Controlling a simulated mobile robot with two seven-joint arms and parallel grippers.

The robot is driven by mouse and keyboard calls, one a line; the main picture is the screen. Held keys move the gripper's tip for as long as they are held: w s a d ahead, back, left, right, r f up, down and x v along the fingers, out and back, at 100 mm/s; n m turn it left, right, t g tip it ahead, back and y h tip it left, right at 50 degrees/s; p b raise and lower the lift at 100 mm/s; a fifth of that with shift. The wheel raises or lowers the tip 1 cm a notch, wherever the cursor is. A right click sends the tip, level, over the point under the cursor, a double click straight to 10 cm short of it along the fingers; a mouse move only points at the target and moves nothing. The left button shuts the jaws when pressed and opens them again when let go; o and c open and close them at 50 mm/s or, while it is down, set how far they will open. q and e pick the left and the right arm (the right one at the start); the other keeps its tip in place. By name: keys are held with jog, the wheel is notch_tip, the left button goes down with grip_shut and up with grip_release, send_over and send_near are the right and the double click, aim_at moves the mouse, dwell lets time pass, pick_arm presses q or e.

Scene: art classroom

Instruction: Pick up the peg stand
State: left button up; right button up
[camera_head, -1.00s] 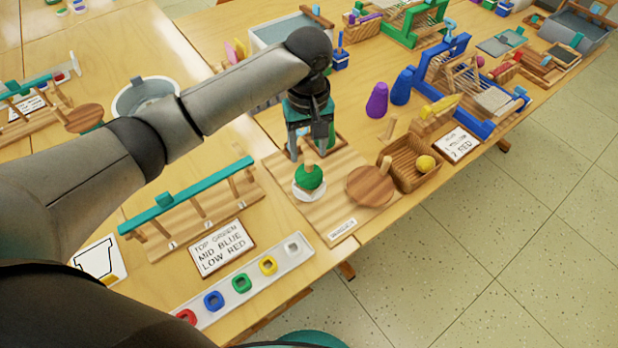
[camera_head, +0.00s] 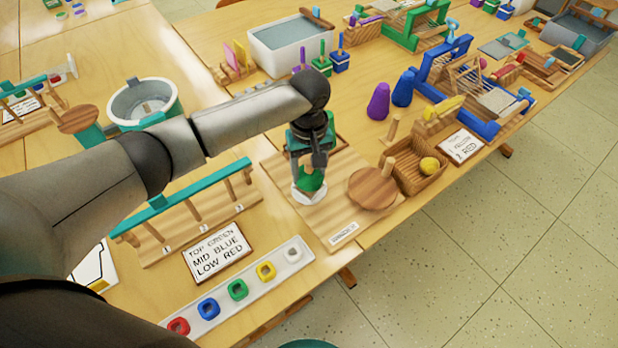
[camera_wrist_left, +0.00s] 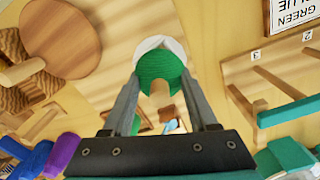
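A green rounded body with a wooden peg on top (camera_head: 313,182) stands on a white dish (camera_head: 309,197) on a wooden board (camera_head: 322,226). A round wooden disc with an upright peg (camera_head: 372,190) sits just right of it. I cannot tell which of these is named the peg stand. My left gripper (camera_head: 308,176) points down over the green body and partly hides it. In the left wrist view its open fingers (camera_wrist_left: 158,76) are on either side of the green body (camera_wrist_left: 158,66), with the peg between them; contact is unclear. The disc (camera_wrist_left: 60,38) is apart. My right gripper is not in view.
A wooden basket with a yellow ball (camera_head: 422,178) stands right of the disc. A teal-topped rack (camera_head: 185,200), a text card (camera_head: 218,250) and a tray of coloured rings (camera_head: 205,325) lie left and in front. Purple and blue cones (camera_head: 378,102) stand behind.

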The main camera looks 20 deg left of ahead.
pick_arm(q)
grip_shut()
dwell(0.3)
dwell(0.3)
